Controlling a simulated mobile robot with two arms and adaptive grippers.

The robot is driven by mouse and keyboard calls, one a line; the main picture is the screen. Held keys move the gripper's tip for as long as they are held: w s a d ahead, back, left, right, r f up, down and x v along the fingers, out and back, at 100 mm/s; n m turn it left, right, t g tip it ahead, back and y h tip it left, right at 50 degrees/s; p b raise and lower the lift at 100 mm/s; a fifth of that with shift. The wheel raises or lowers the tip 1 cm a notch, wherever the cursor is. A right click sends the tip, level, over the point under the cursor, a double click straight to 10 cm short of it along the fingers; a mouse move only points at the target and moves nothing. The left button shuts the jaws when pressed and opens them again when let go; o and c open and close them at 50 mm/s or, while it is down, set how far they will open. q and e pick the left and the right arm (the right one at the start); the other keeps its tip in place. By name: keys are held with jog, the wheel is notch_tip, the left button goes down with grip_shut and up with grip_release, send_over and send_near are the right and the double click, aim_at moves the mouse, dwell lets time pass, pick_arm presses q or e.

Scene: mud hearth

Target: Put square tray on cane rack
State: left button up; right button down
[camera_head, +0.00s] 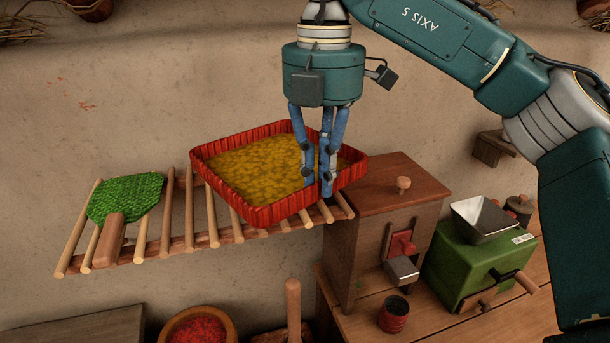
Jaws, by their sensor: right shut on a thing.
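The square tray (268,213) has red ribbed walls and a yellow mottled inside. It is over the right part of the cane rack (188,215), a row of pale wooden slats along the wall. I cannot tell whether its underside touches the slats. My right gripper (318,188) comes down from above and is shut on the tray's right side wall. The tray hides the slats beneath it. My left gripper is not in view.
A green woven fan (125,198) with a wooden handle lies on the rack's left part. A wooden box grinder (385,200) stands close to the tray's right, with a green mill (470,255) beyond. A bowl of red stuff (197,328) is below.

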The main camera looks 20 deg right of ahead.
aim_at(277, 162)
jog(key=w, duration=0.1)
jog(key=w+p, duration=0.1)
jog(key=w, duration=0.1)
jog(key=w+p, duration=0.1)
jog(key=w, duration=0.1)
jog(key=shift+w+r, duration=0.25)
jog(key=shift+w+f, duration=0.25)
jog(key=shift+f, duration=0.9)
jog(key=shift+w+f+p, duration=0.1)
jog(key=shift+f+p, duration=0.3)
jog(key=shift+f, duration=0.55)
notch_tip(277, 162, down, 2)
jog(key=shift+f+p, duration=0.1)
jog(key=shift+p, duration=1.05)
jog(key=shift+f+p, duration=0.2)
jog(key=shift+p, duration=0.1)
jog(key=shift+w+f, duration=0.1)
jog(key=shift+f, duration=0.15)
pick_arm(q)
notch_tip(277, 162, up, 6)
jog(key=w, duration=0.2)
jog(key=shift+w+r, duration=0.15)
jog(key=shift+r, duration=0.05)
pick_arm(e)
jog(key=shift+f, duration=0.15)
